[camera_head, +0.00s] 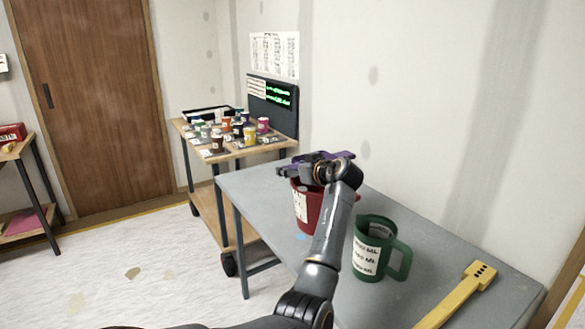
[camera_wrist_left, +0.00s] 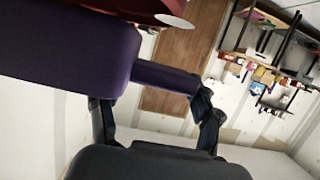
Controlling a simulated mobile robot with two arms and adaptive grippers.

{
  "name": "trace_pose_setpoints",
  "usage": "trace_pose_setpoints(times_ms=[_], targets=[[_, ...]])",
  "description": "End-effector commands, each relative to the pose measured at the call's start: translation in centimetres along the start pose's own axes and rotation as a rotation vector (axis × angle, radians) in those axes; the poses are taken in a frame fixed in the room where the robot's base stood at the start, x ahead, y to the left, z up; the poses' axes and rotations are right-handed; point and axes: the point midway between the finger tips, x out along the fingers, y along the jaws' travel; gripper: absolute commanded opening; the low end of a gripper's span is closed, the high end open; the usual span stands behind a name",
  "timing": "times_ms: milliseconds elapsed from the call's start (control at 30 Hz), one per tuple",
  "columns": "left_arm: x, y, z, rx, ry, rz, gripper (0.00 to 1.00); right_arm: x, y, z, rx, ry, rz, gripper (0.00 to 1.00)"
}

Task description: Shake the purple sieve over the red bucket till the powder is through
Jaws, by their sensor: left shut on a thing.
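The red bucket (camera_head: 309,208) with a white label stands on the grey table (camera_head: 240,187), partly hidden behind my left arm. The purple sieve (camera_head: 345,155) shows only in part over the bucket's top, behind my gripper. My left gripper (camera_head: 310,164) is shut on the sieve's handle. In the left wrist view the sieve's purple body (camera_wrist_left: 70,55) and handle (camera_wrist_left: 165,78) are large and close, with the handle between the fingers. A red piece of the bucket (camera_wrist_left: 125,8) shows at the top edge. The powder cannot be seen. My right gripper is not in view.
A green measuring jug (camera_head: 375,250) stands on the table right of my arm. A yellow tool (camera_head: 460,295) lies near the table's right end. A wooden cart (camera_head: 230,153) with several small cups stands behind the table, by the wall.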

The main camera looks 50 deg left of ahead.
Motion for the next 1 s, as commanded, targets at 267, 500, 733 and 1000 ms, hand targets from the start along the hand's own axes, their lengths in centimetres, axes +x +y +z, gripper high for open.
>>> trace_pose_setpoints(times_ms=[267, 500, 733, 1000], targets=[[-0.8, -0.1, 0.1, -0.001, 0.002, 0.0, 0.28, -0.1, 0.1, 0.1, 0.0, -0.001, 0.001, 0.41], [-0.8, -0.1, 0.0, -0.002, 0.002, 0.0, 0.28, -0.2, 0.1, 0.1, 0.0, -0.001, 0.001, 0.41], [-1.3, -0.1, -1.6, -0.003, 0.002, 0.0, 0.28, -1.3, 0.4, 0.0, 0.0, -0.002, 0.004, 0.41], [-2.0, -0.1, -3.7, -0.003, 0.002, 0.0, 0.28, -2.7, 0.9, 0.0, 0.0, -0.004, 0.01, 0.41]])
